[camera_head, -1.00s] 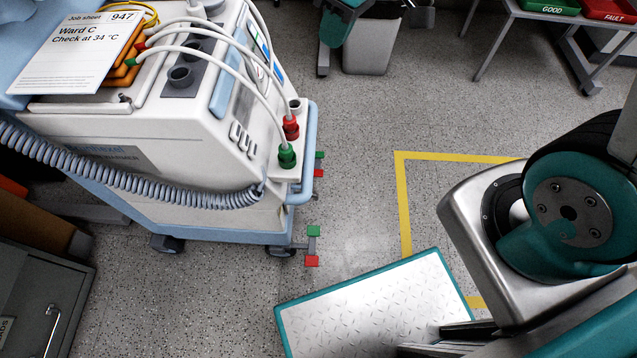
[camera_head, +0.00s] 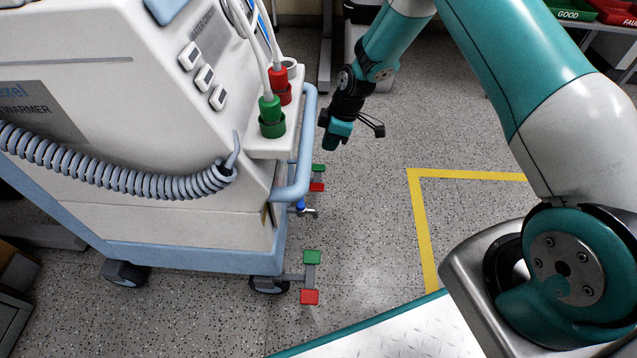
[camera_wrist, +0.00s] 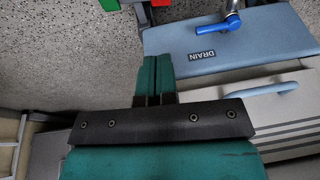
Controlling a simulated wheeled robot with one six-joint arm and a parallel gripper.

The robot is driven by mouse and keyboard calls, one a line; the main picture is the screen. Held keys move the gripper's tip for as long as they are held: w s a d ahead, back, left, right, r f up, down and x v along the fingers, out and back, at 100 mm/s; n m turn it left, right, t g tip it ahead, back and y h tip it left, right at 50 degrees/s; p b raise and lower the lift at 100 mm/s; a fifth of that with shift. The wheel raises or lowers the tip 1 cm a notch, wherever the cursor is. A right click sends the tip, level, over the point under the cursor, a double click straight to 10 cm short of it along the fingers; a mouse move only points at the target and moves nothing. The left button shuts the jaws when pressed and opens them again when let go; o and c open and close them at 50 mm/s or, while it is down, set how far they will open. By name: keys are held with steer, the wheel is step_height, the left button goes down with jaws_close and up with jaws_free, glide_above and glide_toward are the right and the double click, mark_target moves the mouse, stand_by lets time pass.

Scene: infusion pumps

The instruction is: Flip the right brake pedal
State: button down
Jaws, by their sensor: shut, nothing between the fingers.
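Two brake pedals stick out low from the right end of the white and blue warmer. The nearer pedal has a green pad (camera_head: 311,257) and a red pad (camera_head: 309,297). The farther pedal has a green pad (camera_head: 318,168) and a red pad (camera_head: 317,187). My gripper (camera_head: 330,143) is above the floor near the farther pedal, apart from it and pointing down. In the wrist view its teal fingers (camera_wrist: 155,68) are shut and empty. That view shows a green pad (camera_wrist: 109,5) and part of a red pad (camera_wrist: 160,3) at the top edge; which pedal they belong to is unclear.
A blue drain handle (camera_wrist: 212,33) sits by a "DRAIN" panel (camera_wrist: 240,50); it also shows between the pedals in the head view (camera_head: 300,206). The blue bumper rail (camera_head: 303,150) overhangs the farther pedal. A metal plate (camera_head: 400,335) lies below. Floor to the right is clear.

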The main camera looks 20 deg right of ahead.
steer(key=shift+f, duration=0.2)
steer(key=b, duration=0.8)
glide_toward(318, 191)
steer(key=f, duration=0.1)
steer(key=w+a+f, duration=0.1)
steer(key=f, duration=0.1)
steer(key=w+a+f, duration=0.1)
steer(key=f, duration=0.1)
steer(key=shift+w+f, duration=0.15)
steer(key=shift+f, duration=0.05)
steer(key=shift+a+f+b, duration=0.15)
steer(key=shift+f+b, duration=0.2)
steer(key=shift+f, duration=0.35)
steer(key=shift+s+p, duration=0.3)
steer(key=shift+s, duration=0.05)
steer(key=shift+s+a+f+p, duration=0.15)
steer(key=shift+s+f+p, duration=0.2)
steer(key=shift+p, duration=0.35)
steer(key=shift+s+a+f+p, duration=0.1)
steer(key=shift+s+f+p, duration=0.1)
steer(key=shift+f+p, duration=0.2)
steer(key=shift+s+a+f+p, duration=0.1)
steer(key=shift+s+f+p, duration=0.15)
steer(key=shift+f, duration=0.25)
steer(key=shift+f, duration=0.2)
